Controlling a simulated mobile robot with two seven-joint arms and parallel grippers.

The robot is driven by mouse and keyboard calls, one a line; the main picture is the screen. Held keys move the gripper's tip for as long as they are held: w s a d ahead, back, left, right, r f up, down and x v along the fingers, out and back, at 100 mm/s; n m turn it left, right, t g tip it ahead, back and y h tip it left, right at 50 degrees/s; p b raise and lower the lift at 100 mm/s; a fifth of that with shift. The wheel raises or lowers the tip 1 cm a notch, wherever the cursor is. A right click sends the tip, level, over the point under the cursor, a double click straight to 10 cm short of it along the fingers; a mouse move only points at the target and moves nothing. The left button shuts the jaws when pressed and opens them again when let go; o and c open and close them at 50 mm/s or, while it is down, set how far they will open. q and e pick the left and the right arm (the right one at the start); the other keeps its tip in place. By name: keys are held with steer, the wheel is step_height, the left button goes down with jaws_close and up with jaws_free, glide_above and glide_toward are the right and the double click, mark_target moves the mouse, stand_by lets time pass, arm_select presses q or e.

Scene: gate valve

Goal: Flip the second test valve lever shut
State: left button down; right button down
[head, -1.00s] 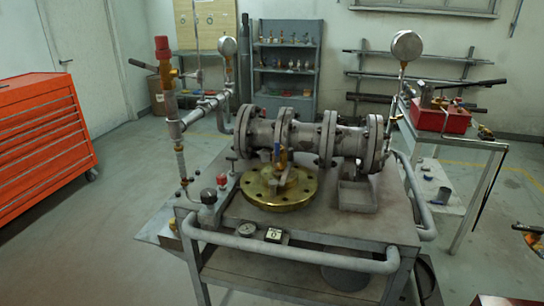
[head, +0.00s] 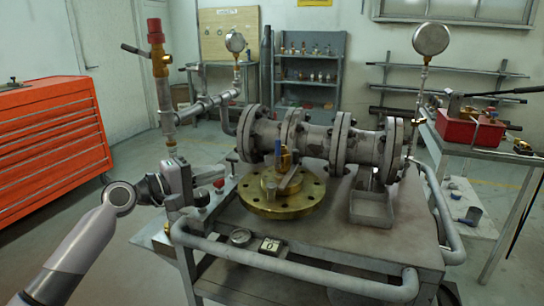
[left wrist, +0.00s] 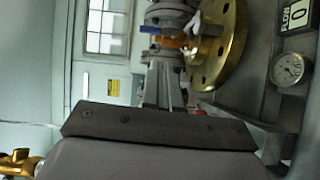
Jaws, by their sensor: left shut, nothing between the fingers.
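The blue handle (left wrist: 150,30) also shows near the top of the left wrist view, beyond my fingers. I cannot tell which lever is the second test valve's. My left gripper (head: 205,190) is at the cart's left edge, left of the flange and apart from the blue handle. Its fingers (left wrist: 164,85) are shut and empty. It hides part of the fittings at the pipe's foot. My right gripper is not in view.
A standpipe with a red top (head: 156,38) rises behind my left gripper. The cart's front rail (head: 300,273), a pressure gauge (head: 240,237) and a counter box (head: 270,246) line the near edge. An orange tool chest (head: 50,135) stands left.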

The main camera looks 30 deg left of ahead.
arm_select(q)
steer(key=shift+r, duration=0.85)
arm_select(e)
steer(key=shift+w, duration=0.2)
arm_select(q)
steer(key=shift+w, duration=0.1)
steer(key=p, duration=0.2)
glide_toward(277, 147)
steer(key=x, duration=0.6)
steer(key=shift+w+f, duration=0.15)
steer(key=shift+w, duration=0.3)
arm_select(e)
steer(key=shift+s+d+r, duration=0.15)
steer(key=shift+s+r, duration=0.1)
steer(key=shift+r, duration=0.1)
arm_select(q)
steer(key=shift+p, duration=0.3)
steer(key=shift+d, duration=0.1)
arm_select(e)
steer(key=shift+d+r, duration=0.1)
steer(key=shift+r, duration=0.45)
